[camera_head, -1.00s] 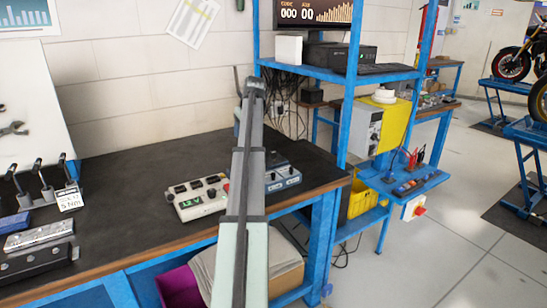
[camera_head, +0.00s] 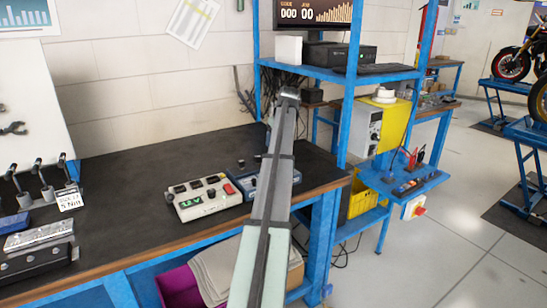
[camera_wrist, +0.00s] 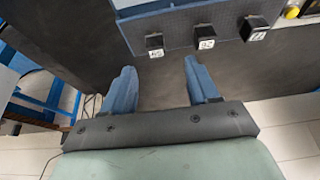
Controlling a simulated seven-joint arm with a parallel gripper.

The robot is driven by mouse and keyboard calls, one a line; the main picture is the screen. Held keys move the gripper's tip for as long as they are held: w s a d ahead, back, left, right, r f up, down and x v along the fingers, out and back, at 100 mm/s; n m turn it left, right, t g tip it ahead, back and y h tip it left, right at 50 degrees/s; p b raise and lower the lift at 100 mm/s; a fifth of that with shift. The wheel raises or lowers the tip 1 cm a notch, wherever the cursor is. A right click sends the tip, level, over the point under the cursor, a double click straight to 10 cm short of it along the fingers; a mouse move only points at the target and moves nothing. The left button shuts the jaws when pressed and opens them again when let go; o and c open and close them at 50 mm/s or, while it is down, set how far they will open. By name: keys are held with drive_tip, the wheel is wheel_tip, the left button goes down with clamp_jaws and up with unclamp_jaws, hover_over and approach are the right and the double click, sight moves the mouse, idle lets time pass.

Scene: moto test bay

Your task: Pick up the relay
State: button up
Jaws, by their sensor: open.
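Three small black cubes with white number labels, which look like relays, line the near edge of a blue unit (camera_wrist: 190,22) in the wrist view. They are a left cube (camera_wrist: 155,45), a middle cube (camera_wrist: 206,38) and a right cube (camera_wrist: 254,28). I cannot tell which one is meant. My gripper (camera_wrist: 158,64) is open and empty, its two blue fingers apart, with the left cube just beyond the gap between the tips. In the head view the blue unit (camera_head: 251,190) is partly hidden behind my arm, and my fingers cannot be made out.
A white control box (camera_head: 204,196) with a green display stands left of the blue unit on the dark workbench (camera_head: 130,180). A blue shelf frame (camera_head: 345,130) stands close at the right. The middle of the bench is clear.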

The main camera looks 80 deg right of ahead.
drive_tip(key=shift+d+x, duration=0.15)
drive_tip(key=shift+x, duration=1.65)
drive_tip(key=shift+d+x, duration=0.15)
drive_tip(key=shift+x, duration=1.65)
drive_tip(key=shift+r, duration=0.1)
drive_tip(key=shift+c, duration=0.2)
clamp_jaws()
